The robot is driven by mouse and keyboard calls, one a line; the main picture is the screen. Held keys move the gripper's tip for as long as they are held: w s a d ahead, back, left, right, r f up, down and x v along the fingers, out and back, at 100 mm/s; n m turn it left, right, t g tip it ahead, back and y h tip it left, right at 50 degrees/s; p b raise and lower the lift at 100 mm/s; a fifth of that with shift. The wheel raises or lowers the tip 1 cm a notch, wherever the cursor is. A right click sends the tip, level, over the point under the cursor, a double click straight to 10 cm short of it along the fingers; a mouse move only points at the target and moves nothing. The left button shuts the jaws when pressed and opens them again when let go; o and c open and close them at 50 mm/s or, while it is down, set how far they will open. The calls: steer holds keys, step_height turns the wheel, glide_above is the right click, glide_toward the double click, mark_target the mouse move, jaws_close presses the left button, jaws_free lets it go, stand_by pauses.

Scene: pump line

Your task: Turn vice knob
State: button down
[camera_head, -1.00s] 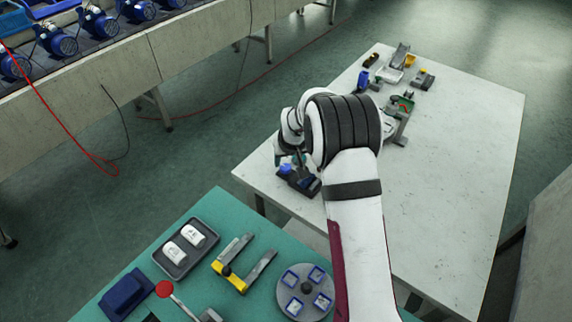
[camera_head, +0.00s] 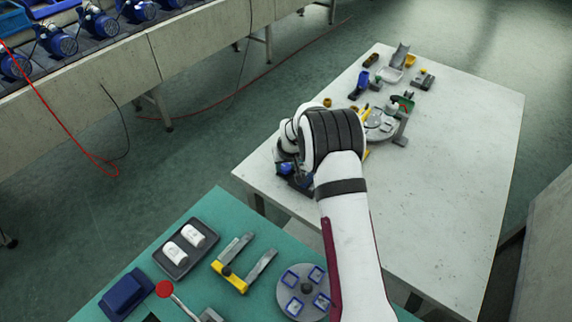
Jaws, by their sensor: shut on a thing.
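The vice (camera_head: 300,182), dark with blue parts, sits at the near left edge of the white table, partly hidden under my arm. My gripper (camera_head: 287,160) is at the vice, low behind my white and black wrist, and is shut on the vice knob. My wrist hides most of the fingers and the knob, so how far the knob is turned cannot be seen.
The white table (camera_head: 460,170) is clear on its right side. Beyond my arm stand a round grey fixture (camera_head: 380,130), a green-topped stand (camera_head: 402,112) and small parts. A teal table (camera_head: 205,275) in front holds a tray (camera_head: 186,248) and a round plate (camera_head: 303,292).

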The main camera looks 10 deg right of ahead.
steer(key=shift+d+n, duration=0.1)
steer(key=shift+n, duration=0.3)
steer(key=shift+n+y, duration=0.5)
steer(key=shift+n, duration=0.5)
steer(key=n+g+y, duration=0.1)
steer(key=n, duration=0.3)
steer(key=shift+d+n, duration=0.15)
steer(key=shift+n, duration=0.15)
steer(key=n+g+y, duration=0.1)
steer(key=n, duration=0.2)
steer(key=n+g, duration=0.1)
steer(key=n, duration=0.2)
steer(key=shift+w+y, duration=0.2)
steer(key=shift+y, duration=0.2)
steer(key=shift+n, duration=0.4)
steer(key=c, duration=0.8)
jaws_free()
steer(key=shift+o, duration=0.3)
steer(key=shift+d+r, duration=0.1)
